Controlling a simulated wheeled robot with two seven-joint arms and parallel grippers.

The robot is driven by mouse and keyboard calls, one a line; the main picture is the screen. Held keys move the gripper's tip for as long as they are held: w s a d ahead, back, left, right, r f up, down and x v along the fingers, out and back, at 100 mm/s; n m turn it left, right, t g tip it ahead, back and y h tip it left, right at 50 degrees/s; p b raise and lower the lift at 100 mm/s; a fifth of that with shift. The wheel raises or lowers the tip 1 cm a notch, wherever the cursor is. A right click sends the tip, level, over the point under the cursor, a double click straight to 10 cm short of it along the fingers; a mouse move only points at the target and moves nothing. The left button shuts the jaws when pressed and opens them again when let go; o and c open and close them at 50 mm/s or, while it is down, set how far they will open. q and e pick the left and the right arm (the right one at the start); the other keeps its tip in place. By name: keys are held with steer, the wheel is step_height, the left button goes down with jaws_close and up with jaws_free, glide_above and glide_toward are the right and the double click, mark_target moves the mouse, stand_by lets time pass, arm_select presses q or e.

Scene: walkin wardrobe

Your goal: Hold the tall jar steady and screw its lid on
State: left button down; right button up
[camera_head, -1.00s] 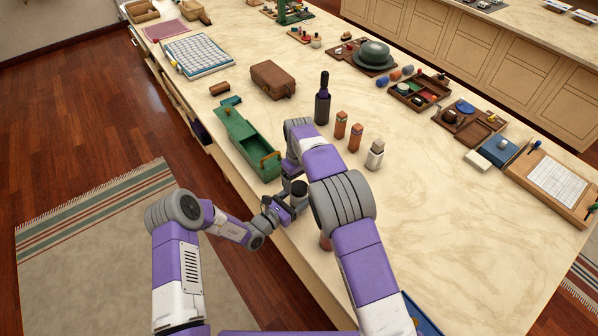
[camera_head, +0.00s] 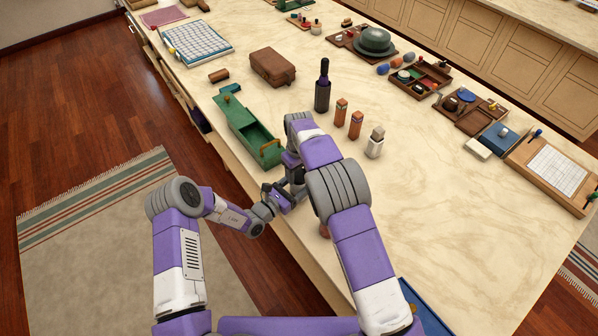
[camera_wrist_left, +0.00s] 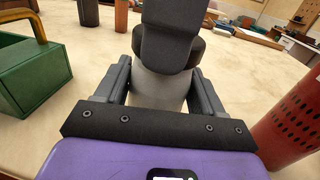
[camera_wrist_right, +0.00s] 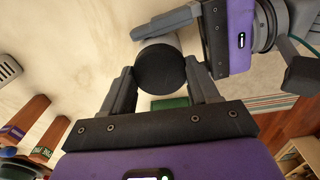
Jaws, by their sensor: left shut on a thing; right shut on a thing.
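The tall jar (camera_wrist_left: 158,92) has a pale grey body and stands upright between the fingers of my left gripper (camera_wrist_left: 160,76), which is shut on it. The dark round lid (camera_wrist_right: 160,68) is at the jar's top, between the fingers of my right gripper (camera_wrist_right: 162,78), which is shut on it. The pale jar body (camera_wrist_right: 153,42) shows just past the lid in the right wrist view. In the head view, my left gripper (camera_head: 286,195) and right gripper (camera_head: 294,172) meet near the counter's front edge and mostly hide jar and lid. The thread is hidden.
A green open box (camera_head: 245,133) with a tan handle is close by on the left. A dark bottle (camera_head: 322,92), brown shakers (camera_head: 355,125) and a grey-white shaker (camera_head: 375,143) stand beyond. A red perforated cylinder (camera_wrist_left: 292,118) is close on the right.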

steer(key=m, duration=0.4)
steer(key=shift+m, duration=0.4)
steer(key=o, duration=1.2)
steer(key=shift+r, duration=2.25)
steer(key=shift+c, duration=0.4)
